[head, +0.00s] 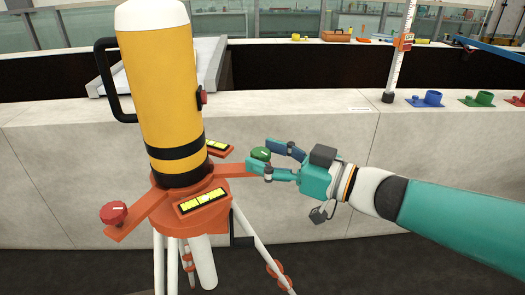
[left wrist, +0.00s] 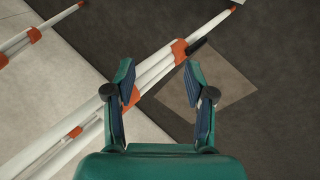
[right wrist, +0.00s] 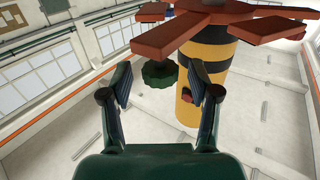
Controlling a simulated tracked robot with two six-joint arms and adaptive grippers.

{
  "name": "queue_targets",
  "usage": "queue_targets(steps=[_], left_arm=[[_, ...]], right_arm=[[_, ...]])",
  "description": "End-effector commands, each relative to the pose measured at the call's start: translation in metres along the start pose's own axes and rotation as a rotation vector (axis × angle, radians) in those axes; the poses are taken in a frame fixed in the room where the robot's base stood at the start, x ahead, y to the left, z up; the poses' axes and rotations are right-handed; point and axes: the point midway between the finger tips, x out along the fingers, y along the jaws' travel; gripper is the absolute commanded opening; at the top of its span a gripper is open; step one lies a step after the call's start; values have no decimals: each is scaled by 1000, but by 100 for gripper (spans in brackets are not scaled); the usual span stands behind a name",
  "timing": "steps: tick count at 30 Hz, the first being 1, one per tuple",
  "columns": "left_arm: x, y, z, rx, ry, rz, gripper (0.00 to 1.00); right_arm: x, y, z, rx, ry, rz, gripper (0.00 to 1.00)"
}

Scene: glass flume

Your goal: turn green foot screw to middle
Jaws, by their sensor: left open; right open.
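The green foot screw (head: 261,154) sits at the end of the right-hand orange arm of the instrument base (head: 174,215). My right gripper (head: 260,156) is open, its fingers on either side of the screw in the head view. In the right wrist view the ribbed green screw (right wrist: 159,74) is between the fingertips, with a gap on each side. Two yellow vials (head: 202,201) lie on the base; I cannot read their bubbles exactly. My left gripper (left wrist: 158,66) is open and empty, above white tripod legs (left wrist: 158,72) with orange clamps; it is not in the head view.
A yellow and black instrument (head: 165,90) stands upright on the base. A red foot screw (head: 114,213) is on the left arm. A pale wall (head: 290,115) runs behind, with blue (head: 430,98) and green (head: 483,98) fittings on its ledge.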

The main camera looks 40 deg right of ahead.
Motion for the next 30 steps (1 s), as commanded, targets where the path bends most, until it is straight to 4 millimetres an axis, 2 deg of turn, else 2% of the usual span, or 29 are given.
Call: queue_targets(steps=[6,14,25,30], left_arm=[[-1,0,0,0,0,0,54],[-1,0,0,0,0,0,54],[-1,0,0,0,0,0,54],[-2,1,0,0,0,0,54]], right_arm=[[13,-1,0,0,-1,-1,61],[14,0,0,-1,-1,0,61],[13,0,0,-1,-1,0,1],[13,0,0,0,-1,-6,0]])
